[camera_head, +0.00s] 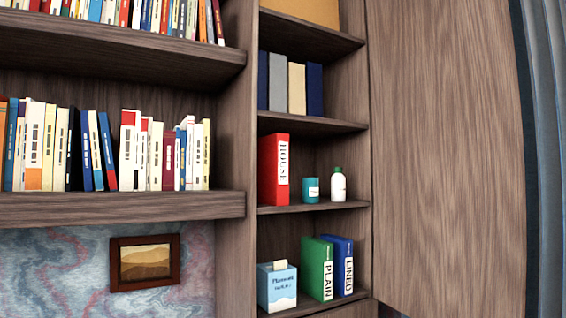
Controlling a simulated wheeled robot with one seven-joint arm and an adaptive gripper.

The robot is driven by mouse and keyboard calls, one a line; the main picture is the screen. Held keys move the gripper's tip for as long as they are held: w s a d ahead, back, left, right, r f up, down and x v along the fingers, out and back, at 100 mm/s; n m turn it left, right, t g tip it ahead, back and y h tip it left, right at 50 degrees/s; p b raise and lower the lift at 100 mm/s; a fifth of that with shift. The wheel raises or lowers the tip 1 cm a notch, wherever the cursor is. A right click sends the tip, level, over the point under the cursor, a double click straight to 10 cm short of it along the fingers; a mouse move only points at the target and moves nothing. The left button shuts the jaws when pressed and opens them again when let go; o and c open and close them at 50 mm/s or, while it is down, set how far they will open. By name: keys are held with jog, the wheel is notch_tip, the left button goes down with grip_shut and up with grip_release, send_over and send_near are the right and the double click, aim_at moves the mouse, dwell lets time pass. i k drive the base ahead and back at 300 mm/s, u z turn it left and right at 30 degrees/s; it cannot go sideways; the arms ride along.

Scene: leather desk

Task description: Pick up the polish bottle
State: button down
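A small white bottle with a green cap (338,184) stands upright on a middle shelf of the narrow bookcase section, near its right wall. It looks like the polish bottle, but its label is too small to read. A teal cup or tin (311,190) with a pale label stands just to its left, apart from it. My gripper is not in view.
A red binder (274,169) stands left on the same shelf (315,206). Below are a blue-white box (277,287), a green binder (316,268) and a blue binder (340,264). A wide wooden panel (445,150) lies to the right. Book-filled shelves (120,205) are at left.

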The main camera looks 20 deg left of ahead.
aim_at(338, 182)
jog(key=u, duration=1.25)
jog(key=i, duration=0.75)
jog(key=z, duration=0.95)
